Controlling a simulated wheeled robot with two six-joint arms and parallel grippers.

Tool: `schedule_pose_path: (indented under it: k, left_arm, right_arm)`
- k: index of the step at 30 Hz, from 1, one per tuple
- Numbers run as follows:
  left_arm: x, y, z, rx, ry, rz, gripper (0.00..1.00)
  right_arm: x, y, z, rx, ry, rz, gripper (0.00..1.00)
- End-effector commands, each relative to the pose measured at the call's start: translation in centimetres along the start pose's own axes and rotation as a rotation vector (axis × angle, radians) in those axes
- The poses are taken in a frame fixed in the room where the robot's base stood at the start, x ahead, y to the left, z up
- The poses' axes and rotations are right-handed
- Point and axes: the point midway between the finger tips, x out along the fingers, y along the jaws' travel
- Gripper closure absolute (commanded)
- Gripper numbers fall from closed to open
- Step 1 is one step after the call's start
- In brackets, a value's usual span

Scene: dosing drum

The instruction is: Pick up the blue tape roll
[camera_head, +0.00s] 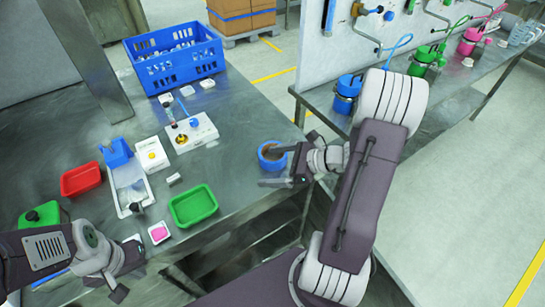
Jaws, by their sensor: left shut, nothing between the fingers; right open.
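The blue tape roll (264,161) lies on the metal table near its right edge. Its ring shows blue on the outside with a brown core. My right gripper (275,168) comes in from the right and is open. One finger passes over the far part of the roll in the picture; the other is on the near side of it. I cannot tell whether either finger touches the roll. My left gripper (119,293) is at the bottom left, shut and empty, well away from the roll.
A green tray (193,222), a red tray (80,192), a white device (195,143) and a white holder (132,205) stand left of the roll. A blue crate (145,75) is at the back. The table around the roll is clear.

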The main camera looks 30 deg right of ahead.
Motion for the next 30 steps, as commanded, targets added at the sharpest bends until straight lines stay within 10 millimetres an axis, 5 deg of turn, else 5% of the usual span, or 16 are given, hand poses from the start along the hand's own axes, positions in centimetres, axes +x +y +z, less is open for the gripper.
schedule_pose_path:
  k: [3, 9, 23, 30]
  left_arm:
    - [0.6, 0.0, 0.1, 0.000, 0.000, 0.000, 1.00]
    - [0.6, 0.0, 0.1, 0.000, 0.000, 0.000, 1.00]
    - [0.8, 0.0, 0.1, 0.000, 0.000, 0.000, 1.00]
    - [0.7, 0.0, 0.1, 0.000, 0.000, 0.000, 1.00]
  right_arm:
    - [-3.0, -4.4, -3.0, 0.165, -0.059, -0.197, 0.00]
    - [-4.3, -6.0, -3.9, 0.220, -0.083, -0.273, 0.00]
    - [0.1, -7.0, -3.7, 0.215, -0.080, -0.266, 0.00]
    - [4.0, -8.1, -3.6, 0.214, -0.080, -0.265, 0.00]
